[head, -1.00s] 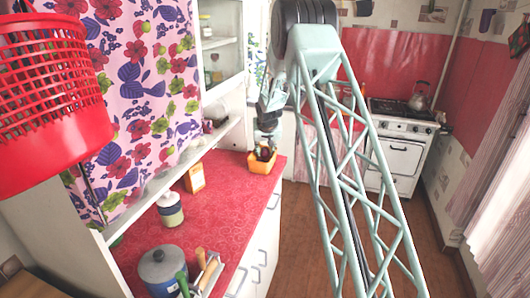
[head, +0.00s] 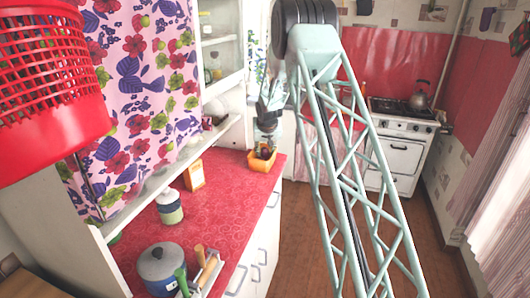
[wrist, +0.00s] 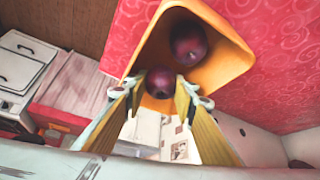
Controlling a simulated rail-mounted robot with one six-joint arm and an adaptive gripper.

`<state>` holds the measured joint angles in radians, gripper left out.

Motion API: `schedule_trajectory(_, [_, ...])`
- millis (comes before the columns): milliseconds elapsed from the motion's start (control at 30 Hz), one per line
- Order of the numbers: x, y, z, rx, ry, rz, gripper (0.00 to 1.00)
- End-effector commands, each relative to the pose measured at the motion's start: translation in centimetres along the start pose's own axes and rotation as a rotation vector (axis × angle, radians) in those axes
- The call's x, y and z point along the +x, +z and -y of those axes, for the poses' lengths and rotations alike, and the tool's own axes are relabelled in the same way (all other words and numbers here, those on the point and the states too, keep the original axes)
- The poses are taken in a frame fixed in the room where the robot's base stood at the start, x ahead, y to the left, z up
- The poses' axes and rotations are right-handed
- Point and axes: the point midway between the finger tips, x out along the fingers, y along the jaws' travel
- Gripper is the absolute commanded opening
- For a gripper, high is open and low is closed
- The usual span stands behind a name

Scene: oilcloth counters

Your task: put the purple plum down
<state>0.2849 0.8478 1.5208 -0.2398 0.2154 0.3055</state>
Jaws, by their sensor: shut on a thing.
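The purple plum (wrist: 161,82) is held between the tips of my gripper (wrist: 163,90) in the wrist view. The yellow-sided fingers are closed on it from both sides. The held plum is at the mouth of an orange container (wrist: 234,62), in front of its near side. A second dark plum (wrist: 188,42) lies inside the container. In the head view my gripper (head: 266,141) points down over the orange container (head: 261,166) at the far end of the red counter. It is too small there to tell the plums apart.
The red counter (head: 222,196) also bears an orange box (head: 194,175), a striped jar (head: 169,208), a grey lidded pot (head: 161,268) and several handled tools (head: 207,270). A shelf (head: 205,143) runs along the left. A white stove (head: 400,155) stands at the back right.

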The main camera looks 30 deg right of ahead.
Motion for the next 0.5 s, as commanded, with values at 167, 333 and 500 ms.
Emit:
schedule_trajectory(167, [0.05, 0.02, 0.00, 0.000, 0.000, 0.000, 0.15])
schedule_trajectory(333, [0.05, 0.03, 0.00, 0.000, 0.000, 0.000, 0.31])
schedule_trajectory(500, [0.05, 0.03, 0.00, 0.000, 0.000, 0.000, 0.31])
